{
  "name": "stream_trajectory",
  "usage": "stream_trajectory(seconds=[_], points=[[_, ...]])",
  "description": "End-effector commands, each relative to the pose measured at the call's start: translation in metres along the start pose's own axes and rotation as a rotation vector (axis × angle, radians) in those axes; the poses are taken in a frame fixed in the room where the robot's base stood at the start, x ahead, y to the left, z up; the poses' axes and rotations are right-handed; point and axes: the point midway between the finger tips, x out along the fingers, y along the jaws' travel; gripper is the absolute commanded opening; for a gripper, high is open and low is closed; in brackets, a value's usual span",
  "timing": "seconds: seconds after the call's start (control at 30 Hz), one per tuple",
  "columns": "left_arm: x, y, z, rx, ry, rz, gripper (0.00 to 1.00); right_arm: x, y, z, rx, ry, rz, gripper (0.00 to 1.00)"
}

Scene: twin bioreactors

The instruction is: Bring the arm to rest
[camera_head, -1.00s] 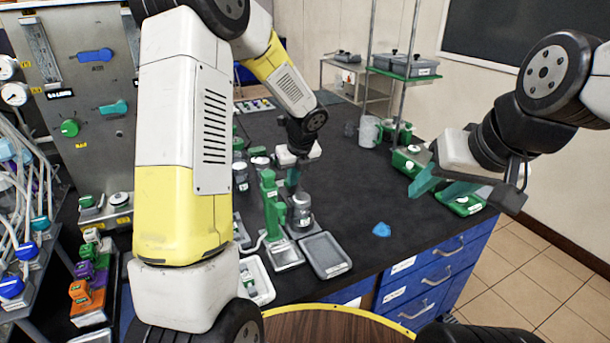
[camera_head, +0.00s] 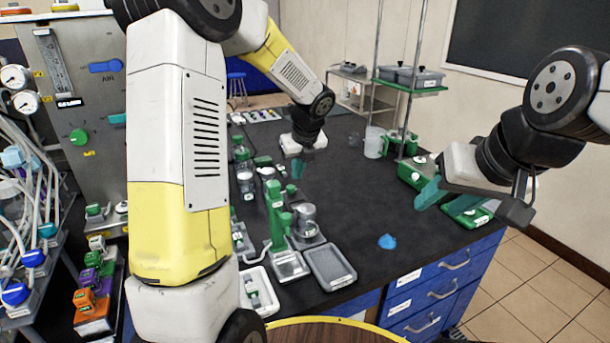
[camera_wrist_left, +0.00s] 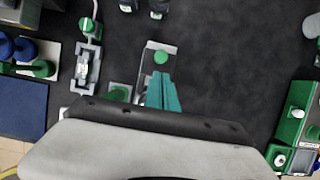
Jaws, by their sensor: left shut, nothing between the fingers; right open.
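My left arm comes in from the left, bends at the top and reaches down over the black bench. My left gripper (camera_head: 298,168) points down above the bench, apart from the stirrer-like green stand with a glass vessel (camera_head: 305,220). In the left wrist view its teal fingers (camera_wrist_left: 163,92) are together with nothing between them, over a small plate with a green knob (camera_wrist_left: 160,57). My right gripper (camera_head: 470,205) is open and empty at the right, near the bench's right edge. It partly covers a green device (camera_head: 467,213).
A grey tray (camera_head: 330,267) and a white tray (camera_head: 258,290) lie at the front of the bench. A white jug (camera_head: 374,142) and a rack (camera_head: 410,85) stand at the back right. The middle of the bench is clear.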

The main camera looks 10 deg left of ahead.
Motion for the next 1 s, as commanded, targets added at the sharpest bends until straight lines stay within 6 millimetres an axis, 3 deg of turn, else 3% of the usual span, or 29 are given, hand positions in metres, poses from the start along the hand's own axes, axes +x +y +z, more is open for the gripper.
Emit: stream_trajectory(seconds=[0.13, 0.57, 0.67, 0.77, 1.0], points=[[-0.013, 0.0, 0.0, -0.001, -0.001, -0.001, 0.0, 0.0, 0.0, 0.0, 0.0, 0.0, 0.0, 0.44], [-0.02, 0.003, -0.001, -0.036, -0.001, -0.004, 0.0, 0.0, 0.0, 0.0, 0.0, 0.0, 0.0, 0.44], [-0.039, 0.014, -0.004, -0.174, -0.001, -0.017, 0.0, 0.0, 0.0, 0.0, 0.0, 0.0, 0.0, 0.44], [-0.069, 0.034, -0.015, -0.424, 0.008, -0.042, 0.0, 0.0, 0.0, 0.0, 0.0, 0.0, 0.0, 0.44], [-0.138, 0.09, -0.06, -1.181, 0.096, -0.121, 0.0, 0.0, 0.0, 0.0, 0.0, 0.0, 0.0, 0.44]])
